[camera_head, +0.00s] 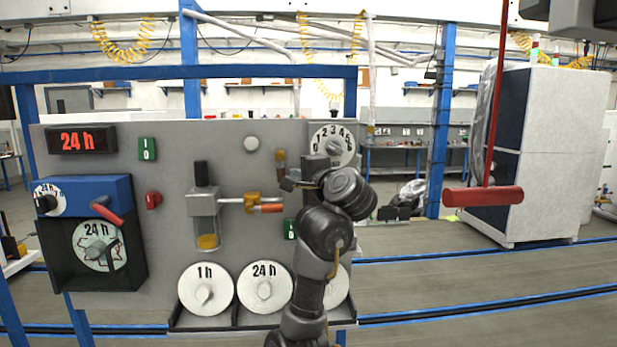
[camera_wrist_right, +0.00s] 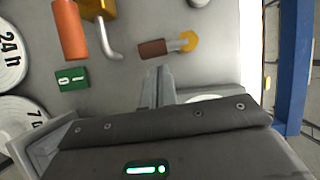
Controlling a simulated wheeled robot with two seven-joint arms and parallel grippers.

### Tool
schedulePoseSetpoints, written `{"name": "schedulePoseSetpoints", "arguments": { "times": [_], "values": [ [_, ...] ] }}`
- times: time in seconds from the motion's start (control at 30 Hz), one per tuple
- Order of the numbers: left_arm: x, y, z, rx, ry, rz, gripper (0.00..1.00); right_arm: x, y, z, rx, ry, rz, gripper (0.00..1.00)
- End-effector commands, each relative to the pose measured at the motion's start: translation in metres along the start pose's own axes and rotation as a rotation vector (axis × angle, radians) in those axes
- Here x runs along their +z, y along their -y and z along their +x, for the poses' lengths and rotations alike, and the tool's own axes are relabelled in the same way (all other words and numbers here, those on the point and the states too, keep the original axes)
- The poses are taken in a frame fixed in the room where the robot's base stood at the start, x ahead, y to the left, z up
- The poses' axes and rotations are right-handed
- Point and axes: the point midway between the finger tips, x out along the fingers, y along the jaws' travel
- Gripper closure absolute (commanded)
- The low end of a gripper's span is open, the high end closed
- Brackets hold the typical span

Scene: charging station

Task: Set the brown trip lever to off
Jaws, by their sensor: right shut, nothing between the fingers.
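The brown trip lever (camera_head: 280,156) is on the grey panel, left of the numbered dial, close to my right gripper. In the right wrist view, its brown handle (camera_wrist_right: 152,48) lies nearly level, with the yellow pivot at its right end. The gripper and arm hide part of the panel around the lever. My left gripper is not in view.
An orange-handled brass valve (camera_head: 265,205) sits left of my right gripper. A green switch (camera_head: 290,229) is below it. White dials (camera_head: 265,288) line the panel's bottom. A numbered dial (camera_head: 332,143) is beside the gripper. A red hanging handle (camera_head: 483,196) is at right.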

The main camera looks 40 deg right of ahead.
Motion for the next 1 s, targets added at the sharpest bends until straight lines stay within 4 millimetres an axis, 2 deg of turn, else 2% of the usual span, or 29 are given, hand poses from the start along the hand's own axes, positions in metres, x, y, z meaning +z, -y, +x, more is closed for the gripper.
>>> {"name": "schedulePoseSetpoints", "arguments": {
  "times": [0.2,0.5,0.7,1.0],
  "values": [
    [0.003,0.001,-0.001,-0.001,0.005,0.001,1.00,0.000,-0.001,0.011,0.002,0.000,-0.001,1.00],
    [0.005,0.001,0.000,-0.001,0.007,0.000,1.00,0.000,-0.001,0.012,0.001,-0.001,-0.001,1.00],
    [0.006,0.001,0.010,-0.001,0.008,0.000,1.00,0.011,-0.005,0.015,-0.038,0.001,0.080,1.00],
    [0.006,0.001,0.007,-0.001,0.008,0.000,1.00,0.013,-0.003,0.016,-0.037,0.004,0.081,1.00]
  ]
}}
